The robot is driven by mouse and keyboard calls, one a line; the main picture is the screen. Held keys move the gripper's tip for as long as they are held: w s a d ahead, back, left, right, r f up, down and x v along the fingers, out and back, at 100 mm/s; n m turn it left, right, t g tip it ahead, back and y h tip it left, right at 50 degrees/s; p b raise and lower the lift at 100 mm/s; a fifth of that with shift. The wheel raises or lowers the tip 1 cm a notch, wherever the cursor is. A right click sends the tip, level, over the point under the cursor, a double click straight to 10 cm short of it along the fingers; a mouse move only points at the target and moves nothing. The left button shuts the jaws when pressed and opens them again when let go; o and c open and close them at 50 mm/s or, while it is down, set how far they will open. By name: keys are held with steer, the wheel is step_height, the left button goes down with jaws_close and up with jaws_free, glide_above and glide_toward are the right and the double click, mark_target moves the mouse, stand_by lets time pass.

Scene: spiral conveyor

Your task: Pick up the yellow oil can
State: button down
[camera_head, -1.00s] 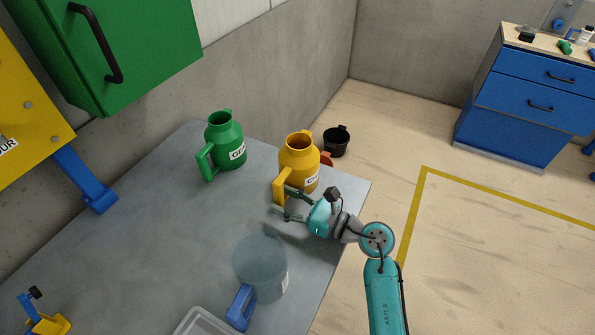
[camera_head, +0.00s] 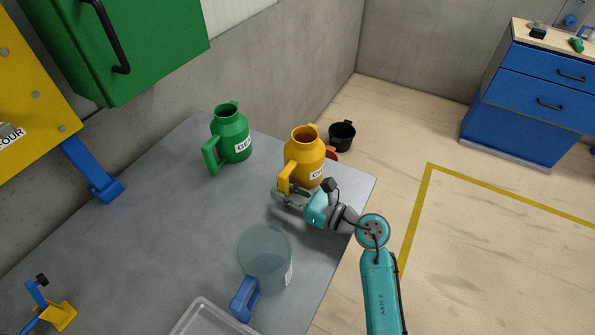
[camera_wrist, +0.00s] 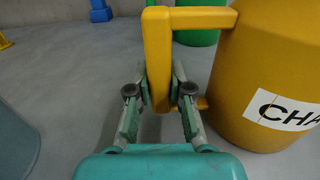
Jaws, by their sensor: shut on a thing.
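The yellow oil can (camera_head: 306,160) stands upright near the right edge of the grey table, with its handle toward the left and front. In the wrist view, the can body (camera_wrist: 262,60) fills the right side, with part of a white label showing. My gripper (camera_head: 281,196) is at the can's handle. In the wrist view, the handle (camera_wrist: 157,60) stands between the two fingers of my gripper (camera_wrist: 160,92), which are closed on it.
A green can (camera_head: 231,138) stands to the left behind the yellow one. A clear jug with a blue handle (camera_head: 265,258) stands in front, near a clear tray (camera_head: 206,318). A black bucket (camera_head: 342,136) is beyond the table. The table's left middle (camera_head: 150,215) is bare.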

mark_target(283, 174)
steer(key=shift+r, duration=0.15)
step_height(283, 174, up, 10)
steer(key=shift+f, duration=0.1)
stand_by(0.3)
steer(key=c, duration=1.6)
jaws_free()
jaws_close()
